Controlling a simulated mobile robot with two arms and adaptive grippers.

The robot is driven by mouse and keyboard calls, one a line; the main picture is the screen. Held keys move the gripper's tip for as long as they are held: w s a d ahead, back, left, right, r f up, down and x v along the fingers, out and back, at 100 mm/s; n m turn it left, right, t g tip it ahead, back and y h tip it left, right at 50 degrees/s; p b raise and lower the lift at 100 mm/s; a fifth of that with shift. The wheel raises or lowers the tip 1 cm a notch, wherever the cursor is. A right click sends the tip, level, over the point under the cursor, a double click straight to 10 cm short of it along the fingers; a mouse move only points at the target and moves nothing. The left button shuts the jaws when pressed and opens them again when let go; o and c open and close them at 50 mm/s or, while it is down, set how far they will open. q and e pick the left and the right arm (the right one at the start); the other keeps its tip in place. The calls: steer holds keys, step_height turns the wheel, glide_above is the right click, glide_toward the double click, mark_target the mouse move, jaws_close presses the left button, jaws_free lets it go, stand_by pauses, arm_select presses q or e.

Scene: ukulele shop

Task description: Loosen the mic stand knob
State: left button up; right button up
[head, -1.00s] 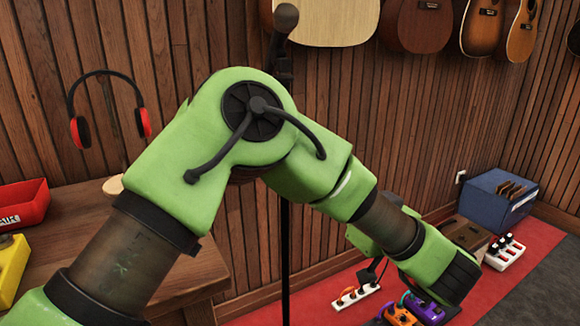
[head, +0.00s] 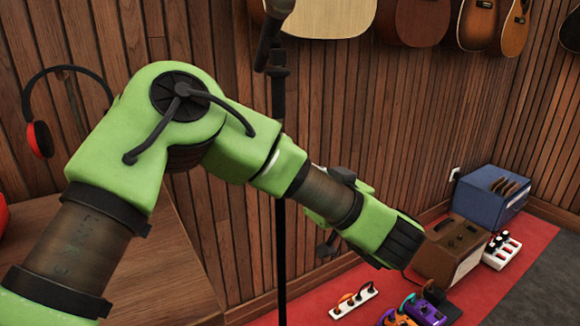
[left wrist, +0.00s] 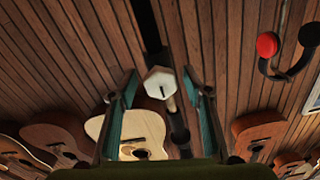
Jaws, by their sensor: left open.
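The mic stand's black pole (head: 280,230) stands upright in front of the wood wall, with a black microphone (head: 275,12) at its top and a black clamp (head: 277,70) below it. In the left wrist view, a pale faceted knob (left wrist: 160,80) sits against the dark stand (left wrist: 150,25). My left gripper (left wrist: 161,77) is open, with one finger on each side of the knob and visible gaps to both; contact does not show. In the head view, the green left arm crosses the pole and largely hides the gripper. My right gripper is not in view.
A wooden bench (head: 130,260) is at left below red headphones (head: 40,138). Guitars (head: 425,18) hang on the wall.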

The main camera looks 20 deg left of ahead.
arm_select(q)
steer(key=shift+a, duration=0.1)
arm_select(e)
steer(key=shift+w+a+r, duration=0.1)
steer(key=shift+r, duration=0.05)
arm_select(q)
steer(key=c, duration=1.1)
steer(key=shift+n, duration=0.3)
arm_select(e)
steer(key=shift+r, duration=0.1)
arm_select(q)
steer(key=shift+n, duration=0.3)
steer(key=n+b, duration=0.2)
steer(key=n, duration=0.3)
steer(key=shift+n, duration=0.4)
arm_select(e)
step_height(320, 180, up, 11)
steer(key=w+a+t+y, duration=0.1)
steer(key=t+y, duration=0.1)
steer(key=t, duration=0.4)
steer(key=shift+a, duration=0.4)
